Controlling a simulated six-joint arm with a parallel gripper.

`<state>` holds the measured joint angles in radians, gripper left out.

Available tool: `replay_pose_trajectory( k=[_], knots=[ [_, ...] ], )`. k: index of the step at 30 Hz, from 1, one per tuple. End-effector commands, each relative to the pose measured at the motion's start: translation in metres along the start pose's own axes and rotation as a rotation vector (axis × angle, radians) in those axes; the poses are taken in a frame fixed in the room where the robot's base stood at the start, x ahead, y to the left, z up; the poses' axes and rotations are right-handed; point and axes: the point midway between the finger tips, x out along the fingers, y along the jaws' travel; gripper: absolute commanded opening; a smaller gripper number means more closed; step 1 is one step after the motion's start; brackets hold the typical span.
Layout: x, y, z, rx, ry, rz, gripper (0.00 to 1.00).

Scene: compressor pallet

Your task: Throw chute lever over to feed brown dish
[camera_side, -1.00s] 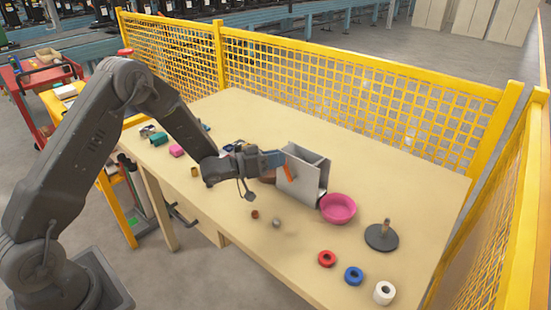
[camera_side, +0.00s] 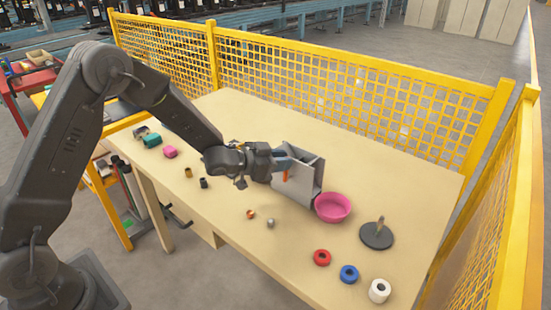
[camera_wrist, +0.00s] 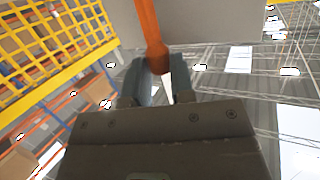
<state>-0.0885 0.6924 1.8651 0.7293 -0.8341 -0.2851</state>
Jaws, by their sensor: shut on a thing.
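The chute is a grey open-topped box (camera_side: 300,182) standing on the table. Its orange lever (camera_side: 285,175) is on the side facing my arm. My gripper (camera_side: 283,162) is at that side, shut on the lever. In the wrist view the orange lever (camera_wrist: 150,32) runs down between the two fingertips (camera_wrist: 158,78), with the grey chute (camera_wrist: 205,20) behind it. A pink dish (camera_side: 332,207) sits at the right foot of the chute. The brown dish cannot be made out now; my gripper and the chute cover that side.
Red (camera_side: 321,257), blue (camera_side: 349,274) and white (camera_side: 379,290) rings lie near the front right, by a dark round base with a peg (camera_side: 377,235). Small parts (camera_side: 250,214) lie in front of the chute. Yellow mesh fencing (camera_side: 350,85) bounds the back and right.

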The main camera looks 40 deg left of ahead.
Motion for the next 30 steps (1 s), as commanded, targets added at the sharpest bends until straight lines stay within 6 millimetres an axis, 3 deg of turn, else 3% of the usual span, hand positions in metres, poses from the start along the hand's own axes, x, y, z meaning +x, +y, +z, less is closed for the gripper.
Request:
replay_pose_trajectory(
  k=[15, 30],
  knots=[
    [0.013, 0.024, -0.002, 0.315, -0.165, -0.070, 0.00],
    [0.016, 0.028, -0.002, 0.390, -0.201, -0.086, 0.00]
  ],
)
